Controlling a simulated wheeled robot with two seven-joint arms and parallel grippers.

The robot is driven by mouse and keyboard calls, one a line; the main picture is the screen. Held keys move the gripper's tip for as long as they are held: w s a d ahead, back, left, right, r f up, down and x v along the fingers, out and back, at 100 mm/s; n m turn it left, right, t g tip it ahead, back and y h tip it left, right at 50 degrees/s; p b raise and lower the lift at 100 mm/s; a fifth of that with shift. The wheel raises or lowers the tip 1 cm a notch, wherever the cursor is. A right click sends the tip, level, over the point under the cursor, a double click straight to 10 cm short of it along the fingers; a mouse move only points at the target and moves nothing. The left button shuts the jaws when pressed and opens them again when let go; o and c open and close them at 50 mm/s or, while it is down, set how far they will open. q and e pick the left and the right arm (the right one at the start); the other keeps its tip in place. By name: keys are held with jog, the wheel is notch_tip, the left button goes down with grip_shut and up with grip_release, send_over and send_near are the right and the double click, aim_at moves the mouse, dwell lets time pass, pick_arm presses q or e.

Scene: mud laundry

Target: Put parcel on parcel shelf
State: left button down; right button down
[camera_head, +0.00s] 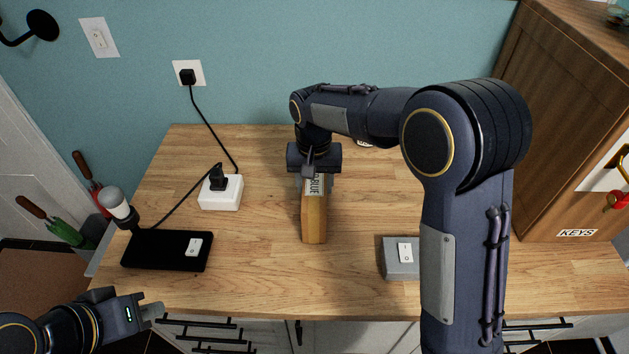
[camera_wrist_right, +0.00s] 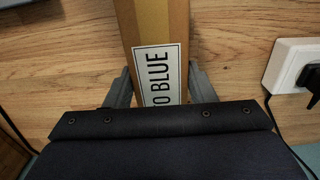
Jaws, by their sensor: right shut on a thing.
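The parcel (camera_head: 314,220) is a narrow brown box with a lighter tape strip and a white label ending in "BLUE". It is over the middle of the wooden counter; I cannot tell whether it touches the top. My right gripper (camera_head: 315,180) points down at its far end and is shut on it. In the right wrist view, the parcel (camera_wrist_right: 178,25) runs between the two fingers (camera_wrist_right: 160,90). My left gripper (camera_head: 150,311) is low at the left, in front of the counter, away from the parcel; its jaw opening is unclear. I cannot make out a parcel shelf.
On the counter (camera_head: 260,280) are a white socket box (camera_head: 221,194) with a plug and cable, a black switch box (camera_head: 165,251) with a lamp behind it, and a grey switch box (camera_head: 399,260) partly behind my right arm. A wooden "KEYS" cabinet (camera_head: 570,120) stands right.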

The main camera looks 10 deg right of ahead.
jog(key=shift+f, duration=0.1)
jog(key=c, duration=0.6)
grip_release()
